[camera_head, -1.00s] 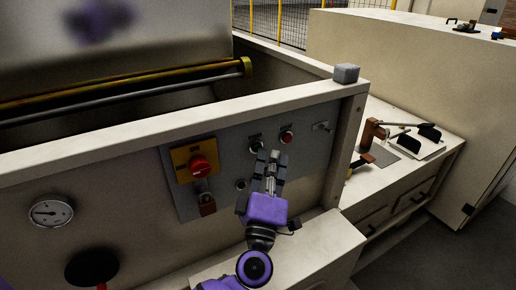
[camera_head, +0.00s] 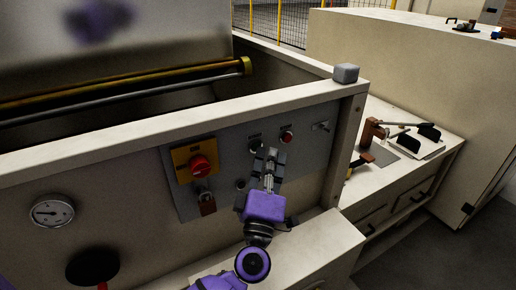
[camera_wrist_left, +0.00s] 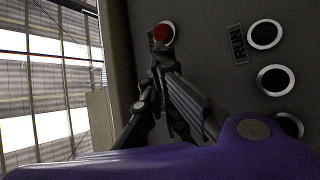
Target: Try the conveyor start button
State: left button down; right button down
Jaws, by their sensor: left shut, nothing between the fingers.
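The grey control panel (camera_head: 228,150) is on the side of the hopper housing. A dark round button (camera_head: 256,145) under a small label is at its upper middle, partly covered by my left gripper (camera_head: 270,154). A red button (camera_head: 287,137) is just to its right. My left gripper is shut and empty, its tips close to the panel between these buttons; contact cannot be told. In the left wrist view, its fingers (camera_wrist_left: 162,62) point toward the red button (camera_wrist_left: 160,33). A "RUN" label (camera_wrist_left: 238,44) is beside a dark button (camera_wrist_left: 265,34). My right gripper is not seen.
A red rotary switch (camera_head: 200,167) on a yellow plate and a padlock (camera_head: 207,203) are left of my gripper. A toggle switch (camera_head: 320,126) is at right. A gauge (camera_head: 52,212) is far left. A bench (camera_head: 414,168) with tools stands at right.

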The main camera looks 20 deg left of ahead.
pick_arm(q)
jog(key=shift+s, duration=0.1)
jog(key=shift+s+d, duration=0.45)
jog(key=shift+d, duration=0.2)
jog(key=s+d, duration=0.1)
jog(key=d, duration=0.1)
jog(key=s+d+p, duration=0.1)
jog(key=s+d, duration=0.1)
dwell(0.4)
jog(key=c, duration=2.5)
grip_release()
